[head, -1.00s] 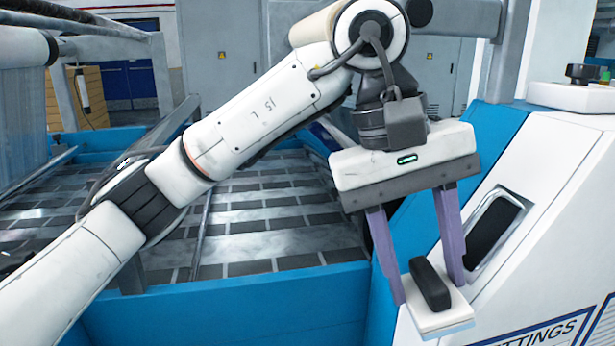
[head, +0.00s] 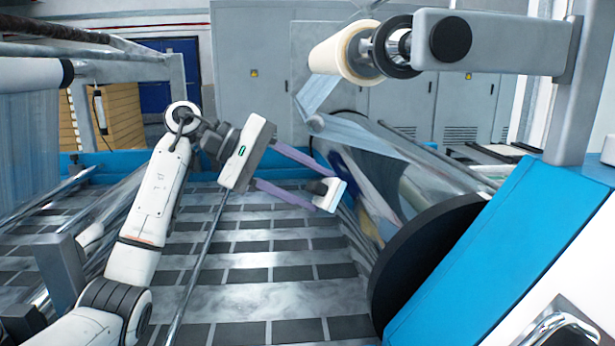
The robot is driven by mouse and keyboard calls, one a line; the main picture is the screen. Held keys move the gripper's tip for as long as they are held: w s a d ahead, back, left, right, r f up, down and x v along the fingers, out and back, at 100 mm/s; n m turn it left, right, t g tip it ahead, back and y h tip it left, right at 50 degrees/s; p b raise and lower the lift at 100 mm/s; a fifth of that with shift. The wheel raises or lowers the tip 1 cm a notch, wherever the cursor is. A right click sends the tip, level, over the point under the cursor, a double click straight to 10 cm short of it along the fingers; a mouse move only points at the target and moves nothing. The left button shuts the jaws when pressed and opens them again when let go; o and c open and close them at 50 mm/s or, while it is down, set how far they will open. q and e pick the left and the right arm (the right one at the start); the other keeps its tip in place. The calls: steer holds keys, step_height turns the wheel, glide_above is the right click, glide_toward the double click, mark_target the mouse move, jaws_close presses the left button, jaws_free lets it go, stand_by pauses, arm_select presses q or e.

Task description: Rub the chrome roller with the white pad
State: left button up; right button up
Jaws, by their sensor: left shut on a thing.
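A large, shiny cylinder with a mirror-like surface, which looks like the chrome roller (head: 385,180), lies right of centre and runs away from a black end disc. My left gripper (head: 324,193) reaches in from the left with its two purple fingers shut on the white pad (head: 334,197). The pad's black handle (head: 316,187) lies between the fingers. The pad's white face is tilted towards the roller's left side. I cannot tell whether it touches the roller or is a little apart. My right gripper is not in view.
A blue machine side panel (head: 480,250) and the black disc (head: 420,262) stand at the right. A cream film roll (head: 345,52) hangs above on a grey arm. A thin metal bar (head: 197,270) crosses in front of the slotted floor. Grey cabinets stand behind.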

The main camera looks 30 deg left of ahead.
mark_target(326, 196)
arm_select(q)
steer(key=shift+n+t, duration=0.3)
steer(key=shift+t, duration=0.1)
steer(key=shift+w+d+f, duration=0.2)
steer(key=shift+w+f, duration=0.35)
steer(key=shift+w, duration=0.15)
steer(key=shift+w+d+f, duration=0.25)
steer(key=shift+w+f, duration=0.3)
steer(key=shift+w, duration=0.15)
steer(key=shift+w+d+f, duration=0.2)
steer(key=shift+w+f, duration=0.35)
steer(key=shift+w, duration=0.15)
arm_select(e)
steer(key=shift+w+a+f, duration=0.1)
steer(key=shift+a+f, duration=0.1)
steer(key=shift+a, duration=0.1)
arm_select(q)
steer(key=shift+b+x, duration=0.3)
steer(key=shift+x, duration=0.65)
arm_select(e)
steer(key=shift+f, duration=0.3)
